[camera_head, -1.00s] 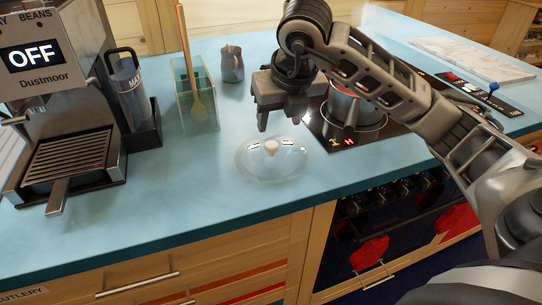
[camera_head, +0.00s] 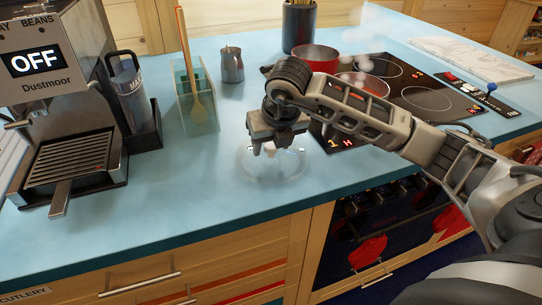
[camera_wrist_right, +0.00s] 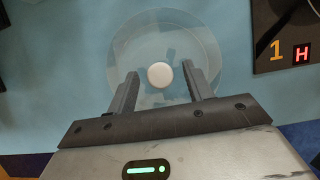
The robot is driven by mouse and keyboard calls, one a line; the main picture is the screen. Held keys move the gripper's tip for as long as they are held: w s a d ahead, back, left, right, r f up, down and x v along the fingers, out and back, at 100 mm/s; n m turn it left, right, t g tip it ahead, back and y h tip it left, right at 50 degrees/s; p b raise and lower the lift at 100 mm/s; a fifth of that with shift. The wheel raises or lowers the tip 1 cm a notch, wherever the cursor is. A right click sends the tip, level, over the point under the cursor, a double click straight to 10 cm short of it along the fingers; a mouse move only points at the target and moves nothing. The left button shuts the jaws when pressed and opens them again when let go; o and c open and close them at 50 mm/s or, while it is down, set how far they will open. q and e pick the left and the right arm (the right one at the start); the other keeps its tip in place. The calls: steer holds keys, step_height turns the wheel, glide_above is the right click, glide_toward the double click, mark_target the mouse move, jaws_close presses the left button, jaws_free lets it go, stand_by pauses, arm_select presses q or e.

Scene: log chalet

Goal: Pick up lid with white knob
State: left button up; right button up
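The lid (camera_head: 262,172) is clear glass and lies flat on the blue counter, left of the cooktop. Its round white knob (camera_wrist_right: 160,75) shows in the right wrist view, midway between the fingers and slightly beyond their tips. In the head view the knob is mostly hidden by the fingers. My right gripper (camera_head: 274,147) is open over the lid, pointing down. In the wrist view its two fingers (camera_wrist_right: 161,80) stand apart, one on each side of the knob, touching nothing that I can tell. My left gripper is not in view.
A red pot (camera_head: 316,58) and a filled red pan (camera_head: 362,84) are on the cooktop (camera_head: 425,98) behind my right arm. A utensil holder (camera_head: 196,112), a metal jug (camera_head: 231,66) and a coffee machine (camera_head: 62,100) stand left. Counter around the lid is clear.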

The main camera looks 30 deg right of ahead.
jaws_close()
steer(key=shift+r, duration=0.1)
steer(key=shift+r, duration=0.1)
